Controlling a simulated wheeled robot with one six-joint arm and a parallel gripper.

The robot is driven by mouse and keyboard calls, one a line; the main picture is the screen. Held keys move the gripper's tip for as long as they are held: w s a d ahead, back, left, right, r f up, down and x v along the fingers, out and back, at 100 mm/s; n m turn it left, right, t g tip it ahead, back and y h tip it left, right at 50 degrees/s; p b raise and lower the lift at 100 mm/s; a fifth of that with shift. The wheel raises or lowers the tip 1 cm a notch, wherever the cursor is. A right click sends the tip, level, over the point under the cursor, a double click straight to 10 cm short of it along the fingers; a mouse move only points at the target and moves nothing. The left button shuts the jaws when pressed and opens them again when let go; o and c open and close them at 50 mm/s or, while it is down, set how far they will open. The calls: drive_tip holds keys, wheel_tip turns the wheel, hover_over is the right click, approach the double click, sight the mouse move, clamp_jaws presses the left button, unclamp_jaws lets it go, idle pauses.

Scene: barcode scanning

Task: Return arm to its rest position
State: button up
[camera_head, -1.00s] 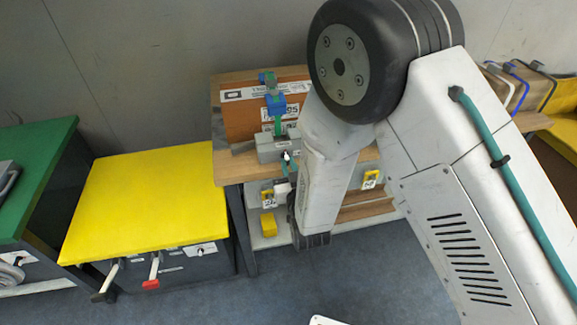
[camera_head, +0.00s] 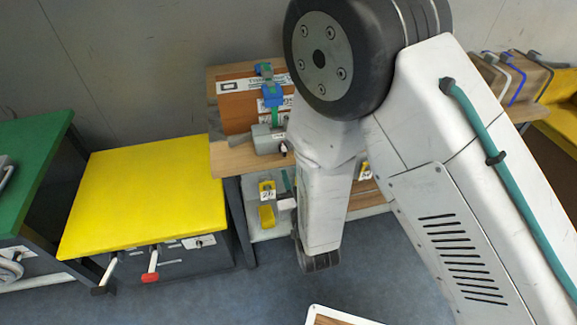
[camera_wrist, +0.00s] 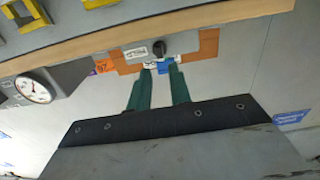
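My arm hangs bent in the head view, its forearm pointing down in front of the wooden workbench (camera_head: 232,158). My gripper (camera_head: 286,181) is small and partly hidden there, low beside the bench's front edge. In the wrist view my gripper (camera_wrist: 160,68) shows two teal fingers with a clear gap between their tips. I see nothing held between them. A brown box (camera_head: 238,112) with white labels stands on the bench. A blue and green device (camera_head: 270,95) stands in front of it. A grey housing (camera_head: 265,139) sits at the bench's front, partly behind my arm.
A yellow-topped cabinet (camera_head: 145,195) and a green-topped table (camera_head: 30,165) stand at the left. Several boxes (camera_head: 515,75) stand at the right. A yellow part (camera_head: 266,216) lies on the lower shelf. The floor in front is open. A dial gauge (camera_wrist: 35,88) shows in the wrist view.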

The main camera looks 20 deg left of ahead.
drive_tip(key=shift+s+d, duration=0.2)
drive_tip(key=shift+s, duration=0.1)
drive_tip(key=s+d+f+g+h, duration=0.4)
drive_tip(key=s+f+g+h, duration=0.1)
drive_tip(key=f+g, duration=0.4)
drive_tip(key=s+d+r+m+g+h, duration=0.1)
drive_tip(key=s+d+r, duration=0.4)
drive_tip(key=d+r, duration=0.7)
drive_tip(key=s+d+r+m+g+h, duration=0.2)
drive_tip(key=s+d+r+m, duration=0.1)
drive_tip(key=d+r, duration=0.9)
drive_tip(key=s+d+r+m+g+h, duration=0.1)
drive_tip(key=s+d+r, duration=0.5)
drive_tip(key=d+r, duration=0.6)
drive_tip(key=shift+s+d+r+m+g+h, duration=0.2)
drive_tip(key=shift+s+d+m+g+h, duration=0.15)
drive_tip(key=shift+m, duration=0.45)
